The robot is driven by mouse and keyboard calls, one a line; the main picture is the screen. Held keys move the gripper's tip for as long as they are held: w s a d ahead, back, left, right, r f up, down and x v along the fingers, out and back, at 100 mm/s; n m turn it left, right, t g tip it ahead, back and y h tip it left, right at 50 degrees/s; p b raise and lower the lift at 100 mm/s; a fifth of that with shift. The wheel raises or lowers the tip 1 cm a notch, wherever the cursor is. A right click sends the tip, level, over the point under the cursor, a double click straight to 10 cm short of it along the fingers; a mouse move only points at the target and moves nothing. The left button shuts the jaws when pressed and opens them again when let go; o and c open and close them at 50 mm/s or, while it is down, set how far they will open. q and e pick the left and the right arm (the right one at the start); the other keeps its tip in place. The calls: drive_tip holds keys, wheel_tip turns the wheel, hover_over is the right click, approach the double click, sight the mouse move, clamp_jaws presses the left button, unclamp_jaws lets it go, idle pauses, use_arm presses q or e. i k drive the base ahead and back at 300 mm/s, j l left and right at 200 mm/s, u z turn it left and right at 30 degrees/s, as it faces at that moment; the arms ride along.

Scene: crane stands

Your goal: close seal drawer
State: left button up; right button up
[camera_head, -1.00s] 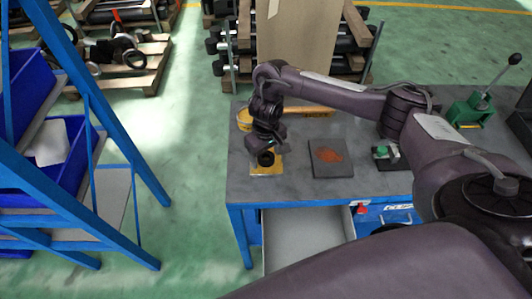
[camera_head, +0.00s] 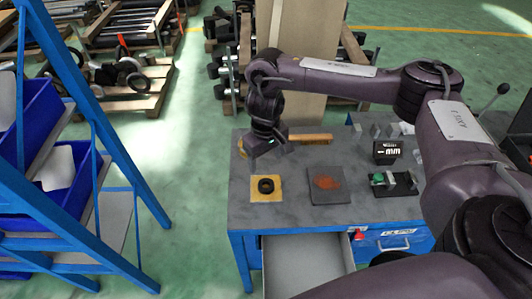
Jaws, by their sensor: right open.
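The seal drawer (camera_head: 292,268) is pulled out below the front edge of the workbench (camera_head: 236,212). Its pale grey inside looks empty where it shows; its near end runs out of the picture or behind my arm. A black ring-shaped seal (camera_head: 266,186) lies on a yellow square pad (camera_head: 256,195) on the benchtop, above the drawer. My right gripper (camera_head: 264,154) hangs above and behind the pad, apart from the seal. It is open and empty. My left gripper is out of view.
A dark plate with an orange-brown patch (camera_head: 327,184) lies right of the pad. A green-topped fixture (camera_head: 382,180) and a black box (camera_head: 387,151) stand farther right. A blue rack with bins (camera_head: 52,180) stands left, with clear floor between it and the bench.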

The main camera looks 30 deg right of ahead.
sight(294, 265)
drive_tip(key=k+j, duration=0.1)
drive_tip(key=j, duration=0.4)
drive_tip(key=k+j, duration=0.1)
drive_tip(key=j, duration=0.35)
drive_tip(key=k+j, duration=0.1)
drive_tip(key=j, duration=0.4)
